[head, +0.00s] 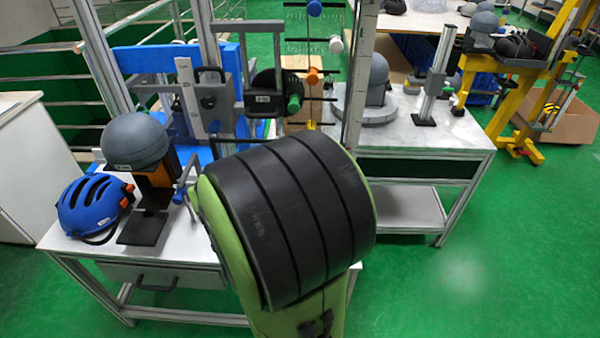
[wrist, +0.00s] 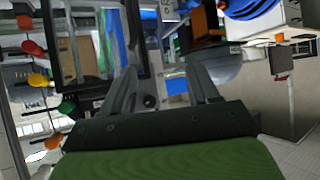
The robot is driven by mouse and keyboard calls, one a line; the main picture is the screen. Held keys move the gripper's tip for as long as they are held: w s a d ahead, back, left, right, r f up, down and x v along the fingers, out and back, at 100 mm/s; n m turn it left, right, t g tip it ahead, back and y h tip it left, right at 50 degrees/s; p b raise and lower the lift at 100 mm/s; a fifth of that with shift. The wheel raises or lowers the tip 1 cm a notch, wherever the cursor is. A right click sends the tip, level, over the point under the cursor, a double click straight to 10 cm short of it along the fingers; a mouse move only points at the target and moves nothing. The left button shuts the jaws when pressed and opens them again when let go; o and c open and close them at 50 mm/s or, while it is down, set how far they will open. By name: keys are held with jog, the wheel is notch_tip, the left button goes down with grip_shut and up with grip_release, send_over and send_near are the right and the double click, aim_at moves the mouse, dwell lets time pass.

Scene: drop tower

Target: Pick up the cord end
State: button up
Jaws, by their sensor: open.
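I cannot make out the cord end in either view; it may be hidden behind my arm or too small to tell. In the wrist view my gripper (wrist: 163,72) has its two fingers spread apart with nothing visible between them. In the head view my green and black arm hides the gripper. The grey headform (head: 135,141) sits on an orange and black stand at the left of the table; a grey dome (wrist: 216,66) also shows in the wrist view, beyond the right finger.
A blue helmet (head: 92,205) lies at the left of the white table (head: 82,248). Metal uprights and a blue frame (head: 145,58) stand behind. A second table (head: 455,135) at the right holds another grey headform (head: 375,80). Green floor (head: 480,270) at the right is clear.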

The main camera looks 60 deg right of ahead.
jog(key=d+f+m+h+b, duration=0.2)
jog(key=d+f+h+b, duration=0.1)
jog(key=d+f, duration=0.6)
jog(key=s+d+f+m+g+h+b, duration=0.1)
jog(key=s+d+f+m+h+b, duration=0.45)
jog(key=s+d+f, duration=0.7)
jog(key=shift+n+h, duration=0.75)
jog(key=x, duration=1)
jog(key=s+x, duration=0.1)
jog(key=x, duration=0.4)
jog(key=shift+w+d+r, duration=0.1)
jog(key=shift+d+r, duration=0.3)
jog(key=shift+d, duration=0.25)
grip_shut()
